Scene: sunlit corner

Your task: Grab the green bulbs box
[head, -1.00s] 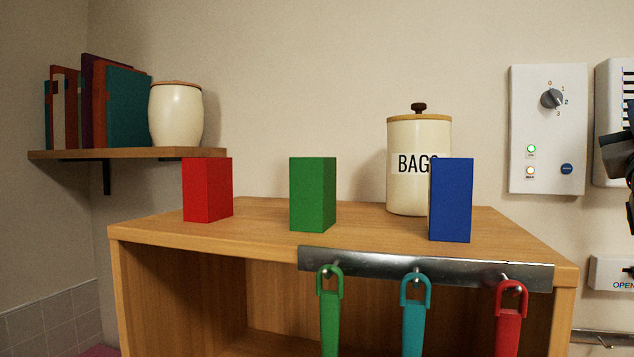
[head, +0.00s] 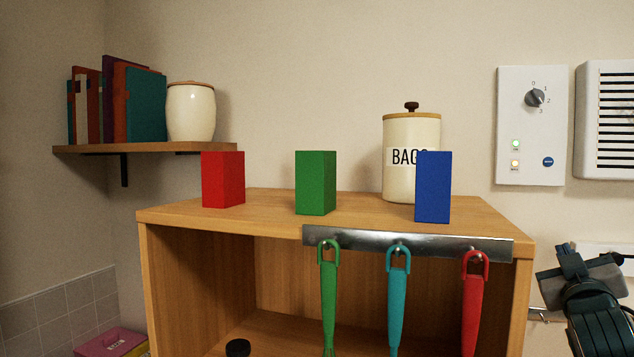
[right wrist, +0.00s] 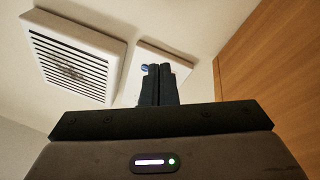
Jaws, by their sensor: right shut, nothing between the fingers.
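The green box (head: 315,183) stands upright on top of the wooden cabinet (head: 270,205), between a red box (head: 222,180) and a blue box (head: 433,188). No writing shows on it. My right gripper (head: 565,250) is at the lower right in the head view, right of the cabinet and well away from the green box. In the right wrist view its fingers (right wrist: 161,85) are together and hold nothing. My left gripper is not in view.
A cream BAGS canister (head: 410,130) stands behind the blue box. A metal rail (head: 350,237) with green, teal and red hanging tools crosses the cabinet front. A control panel (head: 531,150) and a vent (head: 606,125) are on the right wall. A shelf (head: 150,149) is at the left.

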